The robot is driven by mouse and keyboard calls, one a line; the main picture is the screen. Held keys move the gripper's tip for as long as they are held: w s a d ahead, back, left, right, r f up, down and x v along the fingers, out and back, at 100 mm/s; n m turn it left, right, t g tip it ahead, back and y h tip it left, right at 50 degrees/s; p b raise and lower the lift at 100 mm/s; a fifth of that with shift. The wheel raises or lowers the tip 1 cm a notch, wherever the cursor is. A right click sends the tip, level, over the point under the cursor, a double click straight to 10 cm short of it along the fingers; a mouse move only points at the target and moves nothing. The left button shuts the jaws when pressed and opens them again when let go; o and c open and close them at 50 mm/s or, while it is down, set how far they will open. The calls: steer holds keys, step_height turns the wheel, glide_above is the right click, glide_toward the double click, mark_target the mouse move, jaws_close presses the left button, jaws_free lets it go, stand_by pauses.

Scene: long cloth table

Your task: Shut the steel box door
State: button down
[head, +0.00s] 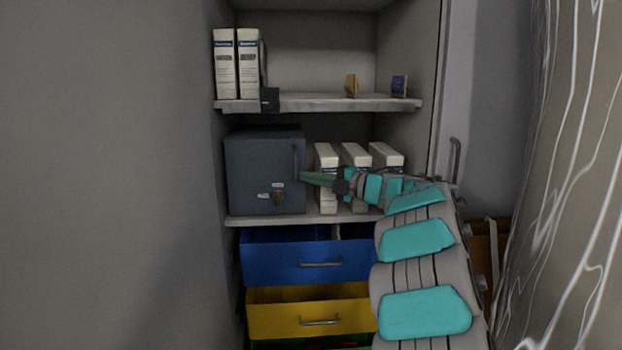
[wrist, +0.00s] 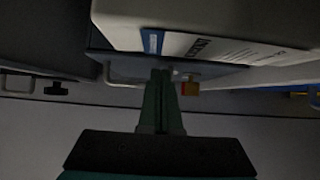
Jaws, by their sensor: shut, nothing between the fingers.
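The steel box (head: 250,160) is dark blue-grey and stands at the left of the middle shelf. Its door (head: 265,155) faces front and looks flush with the box; I cannot tell whether a thin gap is left. In the wrist view the green fingers (wrist: 160,74) are together and empty, close to the handle (wrist: 108,75); contact is unclear.
White binders (head: 356,160) stand right of the box, close behind my gripper; one looms near in the wrist view (wrist: 200,42). Below, a blue drawer (head: 275,262) and a yellow drawer (head: 275,318) stand pulled out. The upper shelf (head: 330,103) holds more binders and small items.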

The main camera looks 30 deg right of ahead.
steer(key=v, duration=0.8)
steer(key=shift+b, duration=0.4)
